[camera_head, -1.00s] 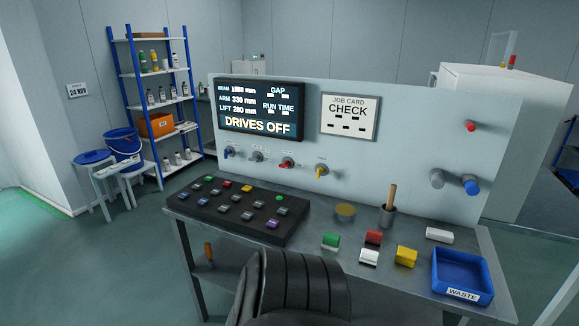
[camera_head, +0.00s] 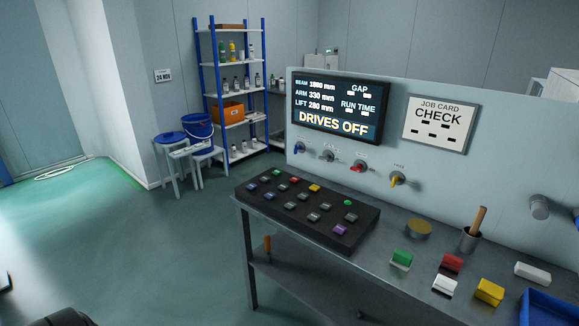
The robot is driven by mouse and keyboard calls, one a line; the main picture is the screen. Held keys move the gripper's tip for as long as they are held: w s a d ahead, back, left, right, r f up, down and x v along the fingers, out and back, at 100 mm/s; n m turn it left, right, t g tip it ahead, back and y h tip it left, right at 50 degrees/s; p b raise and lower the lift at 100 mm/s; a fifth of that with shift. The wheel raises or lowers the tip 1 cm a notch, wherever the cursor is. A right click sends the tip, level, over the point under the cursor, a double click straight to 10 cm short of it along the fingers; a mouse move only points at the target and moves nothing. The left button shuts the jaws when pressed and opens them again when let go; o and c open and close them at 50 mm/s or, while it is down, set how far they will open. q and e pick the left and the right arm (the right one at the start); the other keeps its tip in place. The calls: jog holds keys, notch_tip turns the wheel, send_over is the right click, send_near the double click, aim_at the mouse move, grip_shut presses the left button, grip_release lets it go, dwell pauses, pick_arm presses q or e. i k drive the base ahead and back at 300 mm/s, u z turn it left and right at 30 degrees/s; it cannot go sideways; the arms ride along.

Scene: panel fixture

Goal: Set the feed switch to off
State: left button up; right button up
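Several rotary switches sit in a row on the pale upright panel (camera_head: 480,150), under the display. They are a blue switch (camera_head: 300,148), a grey switch (camera_head: 328,156), a red switch (camera_head: 359,167) and a yellow switch (camera_head: 397,180). The small labels above them are too blurred to read, so I cannot tell which one is the feed switch or its setting. The display (camera_head: 338,106) reads DRIVES OFF. Neither of my grippers shows clearly in this view.
A black button box (camera_head: 325,228) lies on the grey bench below the switches. Coloured blocks, a cup (camera_head: 470,240) with a wooden handle and a blue tray (camera_head: 550,308) are to the right. Stools and a shelf (camera_head: 232,80) stand at the back left.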

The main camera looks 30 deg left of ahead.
aim_at(358, 168)
jog(key=u, duration=0.1)
jog(key=i, duration=1)
